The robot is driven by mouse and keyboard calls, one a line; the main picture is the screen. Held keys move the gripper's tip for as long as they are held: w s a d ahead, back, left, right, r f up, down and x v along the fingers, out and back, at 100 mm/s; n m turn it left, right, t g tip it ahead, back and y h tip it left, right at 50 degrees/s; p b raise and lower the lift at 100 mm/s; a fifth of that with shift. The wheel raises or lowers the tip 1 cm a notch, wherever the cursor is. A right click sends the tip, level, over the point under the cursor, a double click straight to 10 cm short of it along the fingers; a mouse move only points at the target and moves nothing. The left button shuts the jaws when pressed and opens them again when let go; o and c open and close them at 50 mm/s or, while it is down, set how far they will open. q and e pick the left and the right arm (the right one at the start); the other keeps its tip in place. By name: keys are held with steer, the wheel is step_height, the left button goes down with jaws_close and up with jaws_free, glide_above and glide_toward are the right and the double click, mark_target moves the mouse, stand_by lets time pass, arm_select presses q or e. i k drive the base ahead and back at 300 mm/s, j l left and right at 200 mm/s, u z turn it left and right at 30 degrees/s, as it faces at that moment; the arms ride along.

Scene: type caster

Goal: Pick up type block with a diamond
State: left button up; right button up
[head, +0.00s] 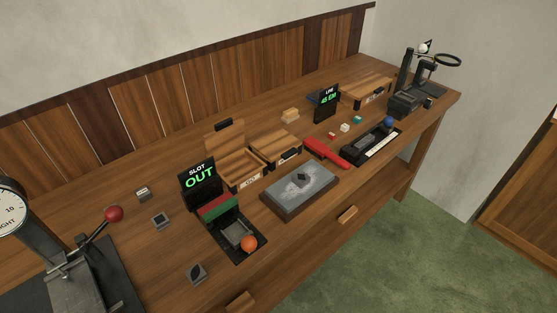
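Several small grey type blocks lie on the wooden bench at the left. The nearest type block (197,272) carries a dark, leaf-like mark. Another block (161,220) has a small dark mark whose shape I cannot make out. A third, smaller block (143,193) lies behind it, its face too small to read. A dark, diamond-shaped piece or mark (302,177) shows on the grey slab (285,199); I cannot tell whether it is a separate block. Neither of my grippers shows in the head view.
A slot device (198,176) reading OUT stands mid-left, with an orange ball (249,243) at its front. A lever with a red knob (114,213) stands at far left. Open wooden box (239,164), red-handled tool (326,152) and line display (326,101) stand farther right.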

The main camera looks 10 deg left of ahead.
mark_target(301, 180)
steer(key=u, duration=0.65)
steer(key=i+l+u, duration=0.15)
steer(key=l+u, duration=1.05)
steer(key=l, duration=0.2)
steer(key=l+u, duration=0.4)
steer(key=l, duration=0.15)
